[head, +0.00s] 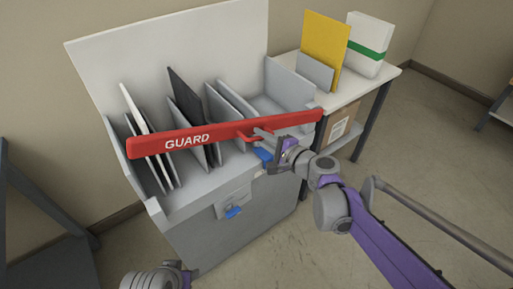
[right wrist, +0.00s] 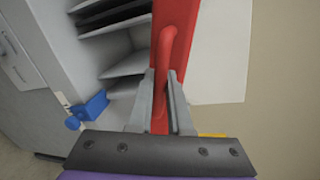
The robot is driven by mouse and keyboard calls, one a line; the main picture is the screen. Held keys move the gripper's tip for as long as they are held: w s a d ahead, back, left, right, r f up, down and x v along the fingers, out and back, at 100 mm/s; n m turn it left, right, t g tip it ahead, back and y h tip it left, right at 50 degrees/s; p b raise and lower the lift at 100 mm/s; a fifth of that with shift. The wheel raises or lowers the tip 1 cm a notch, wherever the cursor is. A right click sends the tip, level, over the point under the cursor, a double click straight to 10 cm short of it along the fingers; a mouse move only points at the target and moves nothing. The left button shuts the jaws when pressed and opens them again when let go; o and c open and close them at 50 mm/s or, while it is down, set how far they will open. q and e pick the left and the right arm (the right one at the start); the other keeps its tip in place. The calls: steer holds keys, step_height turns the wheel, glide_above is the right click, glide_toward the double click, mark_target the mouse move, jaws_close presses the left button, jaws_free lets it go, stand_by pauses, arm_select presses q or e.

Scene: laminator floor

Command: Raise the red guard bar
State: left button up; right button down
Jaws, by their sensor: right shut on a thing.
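The red guard bar (head: 200,138), marked GUARD, lies across the front of the grey laminator cabinet (head: 225,205), above its slots. Its right end is a little higher in the picture than its left. A red handle sticks out from the bar near its right part. My right gripper (head: 262,134) is shut on this handle, which stands between the fingers (right wrist: 161,105) in the right wrist view. The red bar also shows behind the handle there (right wrist: 188,25). At the lower left of the head view a grey part of my left arm shows, but no left fingers.
Black and white sheets (head: 186,100) stand in the slots behind the bar. A blue latch (head: 233,212) is on the cabinet front. At right, a side table (head: 345,97) bears a yellow folder (head: 325,50) and a white-green pack (head: 366,45).

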steer(key=w+d+r+m+y+p, duration=0.1)
steer(key=w+d+r+m+p, duration=0.3)
steer(key=r, duration=0.5)
steer(key=w+d+r+m+y+p, duration=0.1)
steer(key=w+d+r+m+p, duration=0.1)
steer(key=w+d+r+p, duration=0.4)
arm_select(q)
step_height(320, 180, up, 20)
steer(key=w+t+p, duration=0.1)
steer(key=w+p, duration=0.1)
steer(key=p, duration=0.4)
steer(key=shift+w+f, duration=0.2)
steer(key=shift+w, duration=0.2)
arm_select(e)
steer(key=w+d+r+m, duration=0.3)
steer(key=w+d+m, duration=0.1)
steer(key=d, duration=0.5)
steer(key=w+d+r+m+y, duration=0.1)
steer(key=w+d+r+m, duration=0.2)
steer(key=w+d, duration=0.3)
steer(key=d+r, duration=0.1)
steer(key=d, duration=0.2)
steer(key=shift+m, duration=0.4)
steer(key=shift+w+d, duration=0.1)
steer(key=shift+d, duration=0.05)
